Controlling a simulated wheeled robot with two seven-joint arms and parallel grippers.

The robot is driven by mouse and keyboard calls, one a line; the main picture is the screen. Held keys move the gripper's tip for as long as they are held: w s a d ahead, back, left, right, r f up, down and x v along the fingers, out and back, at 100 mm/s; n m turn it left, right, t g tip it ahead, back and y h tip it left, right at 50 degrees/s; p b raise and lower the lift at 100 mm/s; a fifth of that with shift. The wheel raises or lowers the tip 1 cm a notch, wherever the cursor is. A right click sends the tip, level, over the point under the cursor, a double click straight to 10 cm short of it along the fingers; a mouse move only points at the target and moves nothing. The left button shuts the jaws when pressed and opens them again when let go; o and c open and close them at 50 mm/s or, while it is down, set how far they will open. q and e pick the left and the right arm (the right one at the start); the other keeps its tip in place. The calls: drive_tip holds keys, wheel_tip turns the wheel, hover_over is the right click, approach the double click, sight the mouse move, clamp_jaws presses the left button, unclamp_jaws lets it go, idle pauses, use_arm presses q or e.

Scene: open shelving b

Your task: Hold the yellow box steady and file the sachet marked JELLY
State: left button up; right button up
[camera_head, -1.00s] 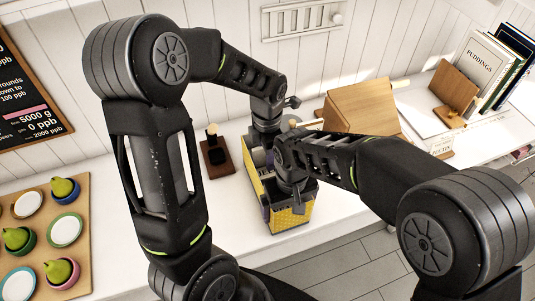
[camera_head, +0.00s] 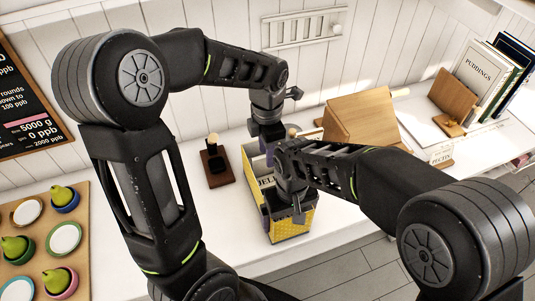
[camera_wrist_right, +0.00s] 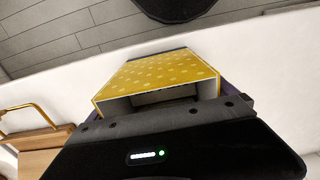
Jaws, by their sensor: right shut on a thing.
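The yellow box (camera_head: 291,225), an open-topped file box with a pale dotted pattern, stands on the white counter. My right gripper (camera_head: 285,208) is at its near end, its fingers on either side of it; the wrist view also shows the box (camera_wrist_right: 165,72) between the fingers. A pale sachet with the letters ELL showing (camera_head: 266,182) is at the box's open top, partly covered by my right arm. My left gripper (camera_head: 266,145) is over the far end of the box, pointing down. Its fingertips are mostly hidden, so its hold on the sachet is unclear.
A dark wooden stand (camera_head: 217,165) is left of the box. A wooden slanted stand (camera_head: 362,118) is behind it to the right, near a PECTIN card (camera_head: 441,155). Books (camera_head: 487,72) stand at the far right. A board with pears and plates (camera_head: 60,240) is at the left.

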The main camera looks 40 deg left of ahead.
use_arm(q)
drive_tip(key=shift+r, duration=0.2)
use_arm(e)
drive_tip(key=o, duration=1.7)
drive_tip(key=shift+r, duration=0.1)
wheel_tip(320, 180, up, 12)
drive_tip(key=shift+f, duration=0.1)
